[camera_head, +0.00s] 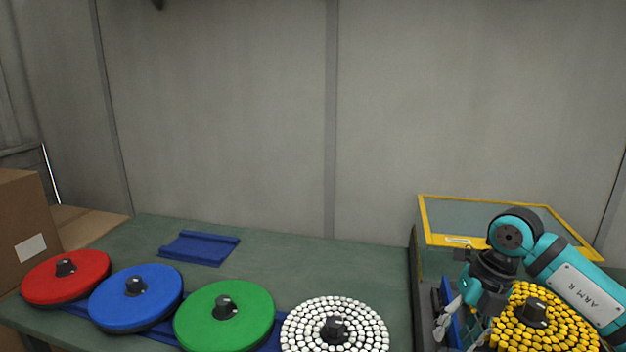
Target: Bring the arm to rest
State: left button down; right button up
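My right arm (580,290) comes in from the right edge, bent at a teal joint. Its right gripper (463,328) points down at the lower right, just left of a disc of yellow pieces (545,322). Its fingers look spread, with blue parts showing behind and between them. I see nothing held in it. My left gripper is not in view.
On the green table (300,270) a red disc (66,278), a blue disc (135,297), a green disc (224,314) and a disc of white pieces (335,326) stand in a row. A blue holder (200,247) lies behind. A yellow-framed case (500,222) is at right, a cardboard box (22,215) at left.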

jog(key=s+a+n+y, duration=0.25)
jog(key=a+y, duration=0.55)
jog(key=a, duration=1)
jog(key=s+a+r+m+t+y, duration=0.2)
jog(key=a+r+m+t+y, duration=0.3)
jog(key=a+r+y, duration=0.35)
jog(key=w+d+m+t+h, duration=0.4)
jog(key=d+m+t+h, duration=0.6)
jog(key=m+t, duration=0.65)
jog(key=s+d+f+m+g+h, duration=0.2)
jog(key=d+f+m+g+h, duration=0.1)
jog(key=d+f+m+h, duration=0.4)
jog(key=s+d+f+m+g+h, duration=0.2)
jog(key=d+f+m+g, duration=0.15)
jog(key=f, duration=0.55)
jog(key=s+d+f+m+g, duration=0.1)
jog(key=s+f+m+g, duration=0.1)
jog(key=s+f+g, duration=0.75)
jog(key=s+f+m+g, duration=0.1)
jog(key=s+f+g, duration=0.35)
jog(key=s, duration=0.95)
notch_tip(320, 180, down, 28)
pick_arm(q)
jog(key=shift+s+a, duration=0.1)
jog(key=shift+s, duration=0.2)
pick_arm(e)
jog(key=s+d+f, duration=0.3)
jog(key=s+f, duration=1.2)
jog(key=s, duration=0.2)
jog(key=shift+f, duration=0.25)
